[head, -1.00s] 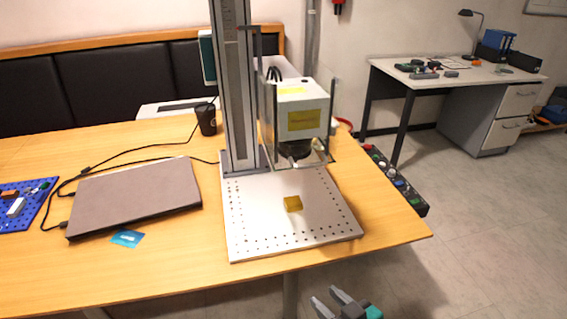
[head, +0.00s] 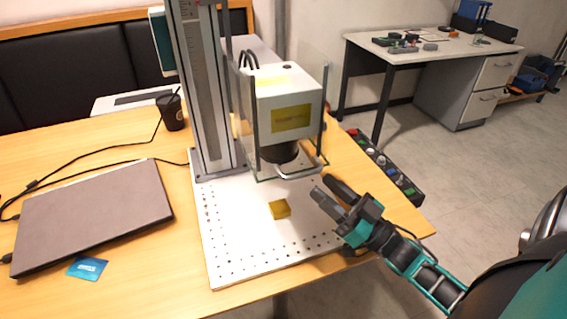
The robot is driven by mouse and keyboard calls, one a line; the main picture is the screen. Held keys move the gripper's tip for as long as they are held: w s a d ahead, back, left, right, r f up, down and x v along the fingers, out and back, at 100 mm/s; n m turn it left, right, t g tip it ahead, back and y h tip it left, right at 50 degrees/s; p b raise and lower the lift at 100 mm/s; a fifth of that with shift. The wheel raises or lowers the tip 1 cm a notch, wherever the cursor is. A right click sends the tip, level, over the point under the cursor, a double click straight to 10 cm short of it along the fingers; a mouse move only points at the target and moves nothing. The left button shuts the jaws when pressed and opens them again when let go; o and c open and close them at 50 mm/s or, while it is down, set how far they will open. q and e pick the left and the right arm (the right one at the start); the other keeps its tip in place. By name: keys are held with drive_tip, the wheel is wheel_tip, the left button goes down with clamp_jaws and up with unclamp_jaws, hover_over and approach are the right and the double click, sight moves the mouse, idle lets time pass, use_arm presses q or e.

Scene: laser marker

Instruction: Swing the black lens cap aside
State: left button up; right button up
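The laser marker head (head: 284,112) is a white box with yellow labels, mounted on a tall grey column (head: 203,90). The black lens cap (head: 279,152) is the dark round part under the head; cap and lens cannot be told apart clearly. A pale bent bar (head: 298,172) shows just below it. My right gripper (head: 328,193) is open and empty, to the lower right of the cap and apart from it, over the right side of the perforated base plate (head: 235,250). My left gripper is not in view.
A yellow block (head: 279,209) sits on the base plate below the head. Thin upright guard rods and panes stand around the head. A closed laptop (head: 95,212), a blue card (head: 88,268) and a black cup (head: 171,112) are to the left. A button strip (head: 385,165) lies at the right.

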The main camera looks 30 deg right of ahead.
drive_tip(key=w+f+x, duration=0.1)
drive_tip(key=f+x, duration=0.1)
drive_tip(key=x, duration=0.9)
drive_tip(key=shift+a+f, duration=0.15)
drive_tip(key=shift+f, duration=0.05)
clamp_jaws()
